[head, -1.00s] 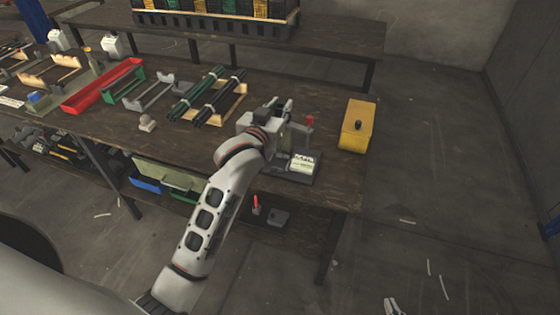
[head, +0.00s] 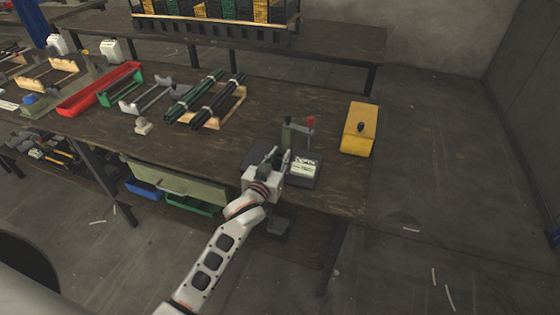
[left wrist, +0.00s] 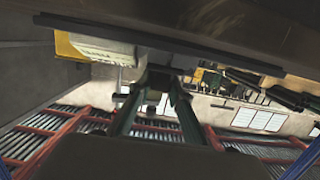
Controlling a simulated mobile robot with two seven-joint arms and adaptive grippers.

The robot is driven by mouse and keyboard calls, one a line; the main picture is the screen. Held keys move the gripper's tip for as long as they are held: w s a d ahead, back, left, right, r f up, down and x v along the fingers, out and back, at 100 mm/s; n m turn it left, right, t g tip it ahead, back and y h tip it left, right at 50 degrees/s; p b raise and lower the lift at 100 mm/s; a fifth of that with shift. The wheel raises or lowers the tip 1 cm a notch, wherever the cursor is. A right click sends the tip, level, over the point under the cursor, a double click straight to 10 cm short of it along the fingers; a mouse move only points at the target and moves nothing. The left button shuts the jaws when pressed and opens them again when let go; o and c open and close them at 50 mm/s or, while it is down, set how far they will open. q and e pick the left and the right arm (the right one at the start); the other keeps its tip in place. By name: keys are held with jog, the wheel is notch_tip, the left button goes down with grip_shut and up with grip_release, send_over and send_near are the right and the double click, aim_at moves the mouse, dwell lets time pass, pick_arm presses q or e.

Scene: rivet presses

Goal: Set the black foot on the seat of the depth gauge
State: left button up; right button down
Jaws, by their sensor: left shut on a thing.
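The fixture that I take for the depth gauge stands near the front right of the table, with a grey-green upright (head: 298,138), a red-topped lever (head: 311,121) and a white labelled block (head: 304,167) on a dark base. My left gripper (head: 281,160) is just in front of the upright, low over the fixture's left part. It is shut on a small dark piece, seemingly the black foot (left wrist: 160,76), between the fingertips in the left wrist view. The seat is hidden or too small to make out, and I cannot tell whether the piece touches it. My right gripper is not in view.
A yellow box (head: 359,128) with a black knob stands right of the fixture. Bundles of dark rods (head: 218,100) lie on a wooden rack to the left, beyond a small pale block (head: 143,126). The tabletop (head: 270,106) behind the fixture is clear.

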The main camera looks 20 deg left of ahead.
pick_arm(q)
jog(key=shift+f, duration=0.7)
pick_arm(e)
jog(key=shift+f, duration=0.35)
pick_arm(q)
jog(key=shift+f, duration=0.15)
jog(key=o, duration=0.6)
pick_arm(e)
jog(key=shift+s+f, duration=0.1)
